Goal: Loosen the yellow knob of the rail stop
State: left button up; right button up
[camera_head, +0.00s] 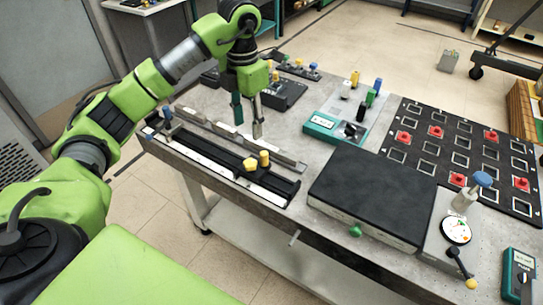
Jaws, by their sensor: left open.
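The long dark rail (205,148) lies along the table's front left edge, with pale strips beside it. The rail stop sits toward its right part and carries a yellow knob (250,165). My left gripper (247,127) hangs pointing down above the rail's far side, behind and a little left of the knob. Its fingers are apart with nothing between them, and they do not touch the knob. My right gripper is out of view.
A large dark plate (372,190) lies right of the rail, with a dial gauge (457,231) beside it. A dark mat (420,155) with red parts is at the right. A teal device (322,124) and small coloured pieces stand behind. The space above the rail is free.

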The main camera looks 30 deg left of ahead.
aim_at(250, 163)
pick_arm(q)
notch_tip(250, 163, down, 13)
jog(key=p, duration=0.2)
jog(key=shift+a+p, duration=0.15)
jog(key=shift+p, duration=0.15)
jog(key=shift+f, duration=0.3)
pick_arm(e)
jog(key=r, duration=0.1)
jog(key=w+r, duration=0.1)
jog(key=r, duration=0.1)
pick_arm(q)
jog(key=shift+c, duration=0.4)
jog(key=c, duration=1)
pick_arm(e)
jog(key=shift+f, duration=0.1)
